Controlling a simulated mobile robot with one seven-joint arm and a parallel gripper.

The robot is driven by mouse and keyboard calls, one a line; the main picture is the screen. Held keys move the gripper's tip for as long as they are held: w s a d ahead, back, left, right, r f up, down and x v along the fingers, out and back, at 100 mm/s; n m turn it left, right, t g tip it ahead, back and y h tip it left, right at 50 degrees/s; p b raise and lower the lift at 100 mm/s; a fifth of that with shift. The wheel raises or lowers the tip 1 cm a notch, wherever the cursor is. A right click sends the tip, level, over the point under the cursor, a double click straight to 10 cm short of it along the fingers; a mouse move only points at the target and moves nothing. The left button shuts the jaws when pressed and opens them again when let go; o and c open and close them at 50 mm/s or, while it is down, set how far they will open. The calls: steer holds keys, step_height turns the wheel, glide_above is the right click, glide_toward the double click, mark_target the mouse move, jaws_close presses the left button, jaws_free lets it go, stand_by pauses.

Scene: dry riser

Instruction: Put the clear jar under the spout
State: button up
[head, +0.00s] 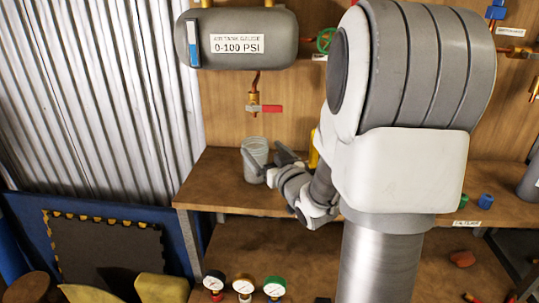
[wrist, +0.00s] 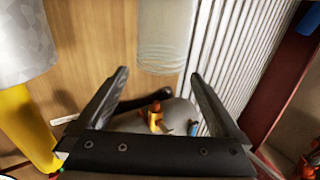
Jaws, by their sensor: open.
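The clear jar (head: 256,150) is a pale, see-through cylinder. It stands upright near the left end of the wooden shelf, roughly below the spout (head: 254,100), a brass valve with a red handle under the grey tank. I cannot tell whether it is exactly in line with the spout. My gripper (head: 268,166) is beside the jar at its front right. In the wrist view, which is turned over, the jar (wrist: 165,38) appears just beyond the open fingertips of my gripper (wrist: 158,76). The fingers look empty, and contact with the jar is not clear.
The grey tank (head: 270,40) hangs on the wooden wall. A yellow object (head: 314,148) stands right of my gripper, partly hidden; it shows in the wrist view (wrist: 28,125). The shelf (head: 212,180) has bare room left of the jar. Several gauges (head: 243,288) are below. My arm hides the middle.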

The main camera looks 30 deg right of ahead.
steer(key=shift+s+a, duration=0.1)
steer(key=shift+s, duration=1.5)
